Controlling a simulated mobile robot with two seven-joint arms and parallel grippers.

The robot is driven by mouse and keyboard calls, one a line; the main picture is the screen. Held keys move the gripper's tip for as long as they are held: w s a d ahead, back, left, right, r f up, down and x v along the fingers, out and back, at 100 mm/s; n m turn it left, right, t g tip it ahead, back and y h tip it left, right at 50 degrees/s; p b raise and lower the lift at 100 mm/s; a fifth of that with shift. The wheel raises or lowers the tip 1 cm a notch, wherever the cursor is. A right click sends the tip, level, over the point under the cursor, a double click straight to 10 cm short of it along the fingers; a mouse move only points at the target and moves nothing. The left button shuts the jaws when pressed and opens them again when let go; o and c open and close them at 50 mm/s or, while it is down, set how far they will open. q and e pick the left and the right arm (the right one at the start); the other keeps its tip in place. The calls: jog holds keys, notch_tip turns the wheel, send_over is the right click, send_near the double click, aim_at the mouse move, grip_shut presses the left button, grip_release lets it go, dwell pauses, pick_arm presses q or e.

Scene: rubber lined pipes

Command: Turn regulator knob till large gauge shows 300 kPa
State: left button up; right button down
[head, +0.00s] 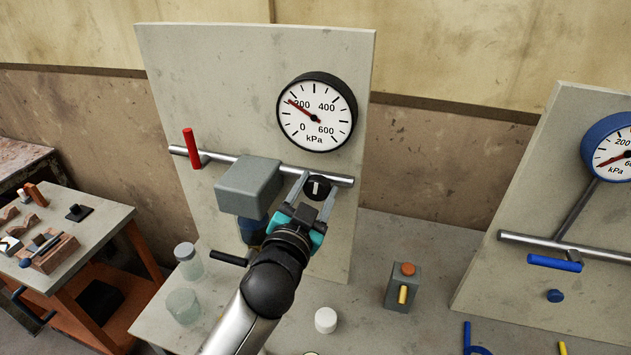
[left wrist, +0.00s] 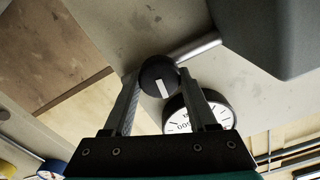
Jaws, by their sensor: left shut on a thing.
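The large gauge (head: 316,112) has a black rim and white face on the grey upright board. Its red needle points up and left, close to the 200 mark. The regulator knob (head: 317,188) is black with a white bar, which stands about upright in the head view. It sits below the gauge at the pipe. My left gripper (head: 318,193) has its two fingers on either side of the knob and is shut on it. The left wrist view shows the knob (left wrist: 158,78) between the fingertips, with the gauge (left wrist: 200,112) partly hidden behind a finger. My right gripper is not in view.
A grey box (head: 248,187) sits on the pipe just left of my gripper, and a red lever (head: 192,148) stands further left. Glass jars (head: 187,262), a white cap (head: 326,320) and a grey button box (head: 403,287) stand on the bench. A second board with a blue gauge (head: 610,150) is at right.

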pick_arm(q)
jog(key=m+p, duration=0.2)
jog(key=m, duration=0.3)
jog(key=shift+d+m, duration=0.1)
jog(key=shift+m, duration=0.2)
jog(key=shift+f+m+p, duration=0.1)
jog(key=shift+m+p, duration=0.65)
jog(key=shift+m, duration=1.55)
jog(key=o, duration=1.4)
jog(key=shift+c, duration=0.2)
jog(key=shift+s, duration=0.1)
jog(key=b+v, duration=0.2)
jog(key=v, duration=1.3)
